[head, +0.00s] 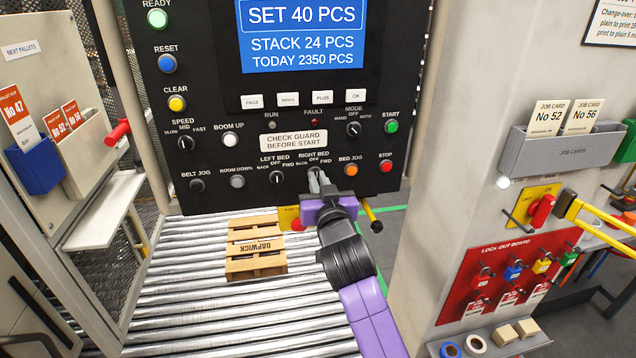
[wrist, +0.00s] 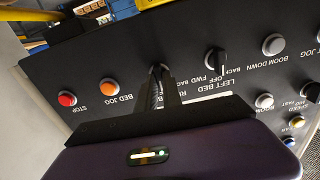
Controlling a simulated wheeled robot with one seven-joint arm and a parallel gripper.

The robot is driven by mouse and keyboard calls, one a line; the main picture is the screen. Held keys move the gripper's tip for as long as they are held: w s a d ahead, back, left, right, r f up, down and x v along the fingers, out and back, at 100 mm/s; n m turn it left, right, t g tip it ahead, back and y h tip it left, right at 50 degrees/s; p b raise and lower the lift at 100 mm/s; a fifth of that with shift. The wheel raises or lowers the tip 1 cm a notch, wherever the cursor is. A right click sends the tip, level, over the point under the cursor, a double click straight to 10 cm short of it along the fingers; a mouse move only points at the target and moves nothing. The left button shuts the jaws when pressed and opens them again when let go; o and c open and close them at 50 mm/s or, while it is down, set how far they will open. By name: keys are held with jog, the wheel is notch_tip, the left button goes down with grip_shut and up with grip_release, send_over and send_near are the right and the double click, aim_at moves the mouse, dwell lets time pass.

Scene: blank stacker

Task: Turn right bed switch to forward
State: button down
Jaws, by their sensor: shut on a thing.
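The black control panel (head: 215,110) faces me in the head view. The right bed switch (wrist: 158,69) is a dark rotary knob under the RIGHT BED label, with BACK, OFF and FWD marks. My gripper (head: 318,181) is at the panel, its grey fingers shut on this knob. In the wrist view the panel is upside down, and my gripper (wrist: 160,92) reaches up to the knob. The fingers cover much of it, so I cannot tell which way it points. The left bed switch (head: 277,177) is the similar black knob to its left.
The orange bed jog button (head: 351,170) and red stop button (head: 385,166) are close on the right. A yellow-handled lever (head: 371,214) stands below them. A wooden pallet (head: 255,267) lies on the rollers (head: 190,315). A job card holder (head: 575,150) is on the right wall.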

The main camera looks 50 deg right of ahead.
jog(key=shift+s+d+m+b, duration=0.1)
jog(key=shift+m+b, duration=3.95)
jog(key=shift+m, duration=0.25)
jog(key=c, duration=1.5)
grip_release()
jog(key=b+v, duration=0.1)
jog(key=v, duration=0.6)
jog(key=shift+s+a, duration=0.25)
jog(key=shift+s, duration=0.05)
